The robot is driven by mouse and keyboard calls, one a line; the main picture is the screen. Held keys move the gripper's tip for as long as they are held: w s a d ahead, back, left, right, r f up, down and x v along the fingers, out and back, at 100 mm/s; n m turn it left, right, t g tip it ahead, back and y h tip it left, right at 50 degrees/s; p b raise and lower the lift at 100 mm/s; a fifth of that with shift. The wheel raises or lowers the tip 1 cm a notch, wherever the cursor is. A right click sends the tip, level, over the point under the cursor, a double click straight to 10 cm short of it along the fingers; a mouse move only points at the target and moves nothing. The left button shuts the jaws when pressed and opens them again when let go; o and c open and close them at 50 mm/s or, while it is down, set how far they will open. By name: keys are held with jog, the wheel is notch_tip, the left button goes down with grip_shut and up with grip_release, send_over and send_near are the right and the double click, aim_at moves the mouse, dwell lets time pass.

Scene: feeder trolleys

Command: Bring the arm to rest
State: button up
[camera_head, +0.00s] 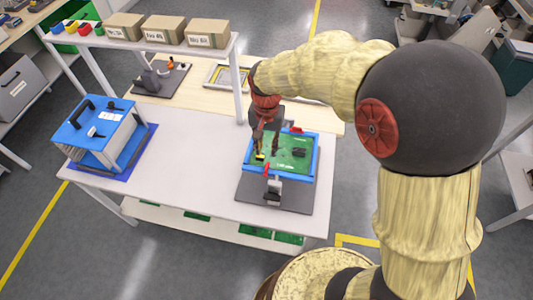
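My arm reaches in from the right side of the head view, over the white table (190,168). My gripper (267,155) points down over a green board (298,143) in a blue frame (312,170). The two fingers look dark and spread apart, with a gap between the tips. I see nothing held between them. A small yellow part (260,157) and a dark part (299,152) lie on the board near the fingertips. Whether the fingertips touch the board cannot be told. My upper arm hides what lies behind it on the right.
A blue and white box-shaped device (97,125) stands on the table's left. A shelf (150,42) above the back carries cardboard boxes (179,29) and small coloured bins. A red-handled clamp (272,185) stands at the frame's front edge. The table's middle is clear.

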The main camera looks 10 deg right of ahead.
jog(key=shift+r, duration=0.55)
jog(key=s+d+r+n+t+b, duration=0.2)
jog(key=s+d+r, duration=0.3)
jog(key=s, duration=0.4)
jog(key=s+d+r+n+t+b, duration=0.2)
jog(key=s+d+r+t+b, duration=0.1)
jog(key=s, duration=0.7)
notch_tip(320, 180, up, 2)
jog(key=shift+s+d+n+t+b, duration=0.3)
jog(key=shift+d+b, duration=0.6)
jog(key=shift+b, duration=0.25)
jog(key=shift+w, duration=0.1)
